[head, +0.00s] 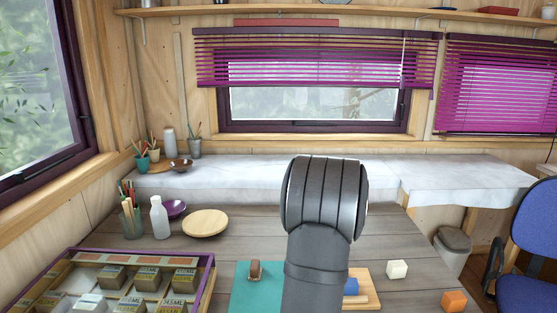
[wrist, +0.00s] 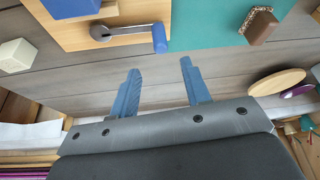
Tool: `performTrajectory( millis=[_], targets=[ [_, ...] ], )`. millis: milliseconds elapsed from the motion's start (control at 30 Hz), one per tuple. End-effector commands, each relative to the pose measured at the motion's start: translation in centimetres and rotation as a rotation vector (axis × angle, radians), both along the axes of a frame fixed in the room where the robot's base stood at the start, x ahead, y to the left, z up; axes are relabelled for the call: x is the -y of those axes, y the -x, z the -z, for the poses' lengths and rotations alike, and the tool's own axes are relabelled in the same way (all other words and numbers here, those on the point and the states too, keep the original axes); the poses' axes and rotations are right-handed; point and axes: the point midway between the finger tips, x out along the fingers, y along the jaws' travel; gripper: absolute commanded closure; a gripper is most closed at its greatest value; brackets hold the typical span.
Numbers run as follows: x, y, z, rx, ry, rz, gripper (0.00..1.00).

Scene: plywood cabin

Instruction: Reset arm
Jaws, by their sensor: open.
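My gripper (wrist: 158,82) shows in the wrist view with its two blue-grey fingers apart and nothing between them. It hangs over bare grey table planks, near the edge of a wooden board (wrist: 75,35) and a teal mat (wrist: 205,25). In the head view my arm rises in the middle and hides part of the table; the gripper's fingers are not visible there.
A brown block (head: 255,270) sits on the teal mat. A white cube (head: 397,269) and an orange cube (head: 454,301) lie at the right. A divided tray (head: 207,282), a white bottle (head: 159,217) and a round wooden disc (head: 206,223) stand left.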

Motion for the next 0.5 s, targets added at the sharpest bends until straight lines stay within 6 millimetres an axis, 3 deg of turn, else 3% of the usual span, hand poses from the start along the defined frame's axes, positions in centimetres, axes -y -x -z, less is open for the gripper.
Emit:
performTrajectory(
  millis=[333,367,400,500],
  targets=[
    [0.5,2.6,-6.6,0.003,0.002,0.000,0.57],
    [0.5,2.7,-6.7,0.001,0.001,-0.001,0.57],
    [0.4,2.3,-5.2,-0.006,-0.002,-0.001,0.57],
    [0.2,1.5,-3.3,-0.005,-0.002,-0.001,0.57]
  ],
)
